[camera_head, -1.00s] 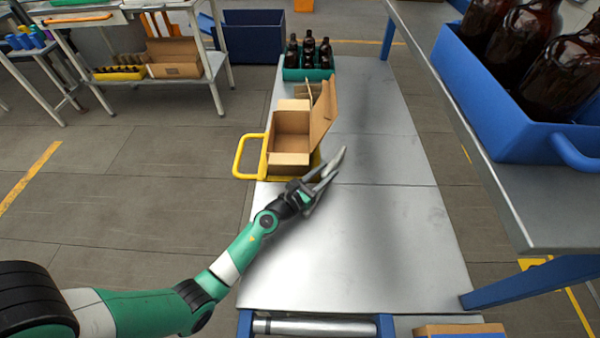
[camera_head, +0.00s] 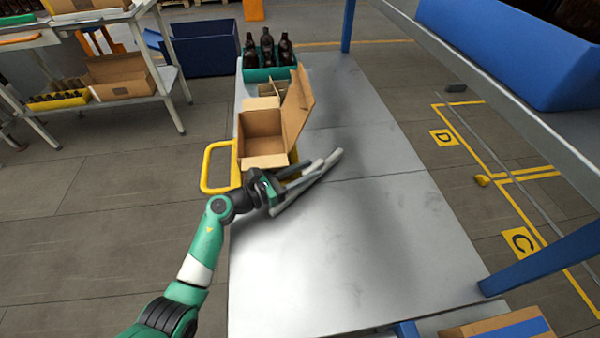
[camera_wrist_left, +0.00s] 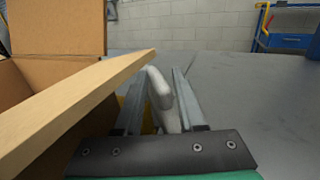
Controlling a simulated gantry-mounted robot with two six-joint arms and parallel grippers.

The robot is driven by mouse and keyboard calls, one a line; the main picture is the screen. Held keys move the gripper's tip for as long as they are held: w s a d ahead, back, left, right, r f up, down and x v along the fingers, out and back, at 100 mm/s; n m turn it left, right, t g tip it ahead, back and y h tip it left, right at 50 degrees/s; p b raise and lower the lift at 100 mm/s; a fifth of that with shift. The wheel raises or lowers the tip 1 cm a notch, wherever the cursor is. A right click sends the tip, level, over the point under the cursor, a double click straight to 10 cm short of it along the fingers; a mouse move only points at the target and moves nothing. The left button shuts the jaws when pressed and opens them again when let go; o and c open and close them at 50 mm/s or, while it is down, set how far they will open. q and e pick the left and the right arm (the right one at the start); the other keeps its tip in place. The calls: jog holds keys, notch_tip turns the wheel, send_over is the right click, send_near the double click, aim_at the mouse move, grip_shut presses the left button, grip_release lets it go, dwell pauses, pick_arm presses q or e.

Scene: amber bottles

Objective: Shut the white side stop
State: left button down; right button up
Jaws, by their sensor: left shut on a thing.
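The white side stop (camera_head: 332,158) is a slim, pale lever beside the right front of the open cardboard box (camera_head: 264,136), on the yellow holder (camera_head: 293,159). My left gripper (camera_head: 312,174) reaches in from the front left, low over the metal bench, with its fingers on the stop. The left wrist view shows the stop (camera_wrist_left: 162,98) between the two grey fingers, with the box wall close on the left. The foot of the stop is hidden behind the gripper. My right gripper is in no view.
A yellow loop handle (camera_head: 212,168) sticks out left of the box. A raised flap (camera_head: 298,105) stands on its right. A teal crate of dark bottles (camera_head: 268,68) is behind. The metal bench (camera_head: 340,260) is clear in front and right.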

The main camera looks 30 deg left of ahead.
pick_arm(q)
jog(key=shift+a+f, duration=0.15)
jog(key=shift+f, duration=0.05)
jog(key=c, duration=0.8)
grip_release()
jog(key=o, duration=0.3)
jog(key=shift+w+r, duration=0.1)
jog(key=shift+r, duration=0.05)
jog(key=shift+r, duration=0.1)
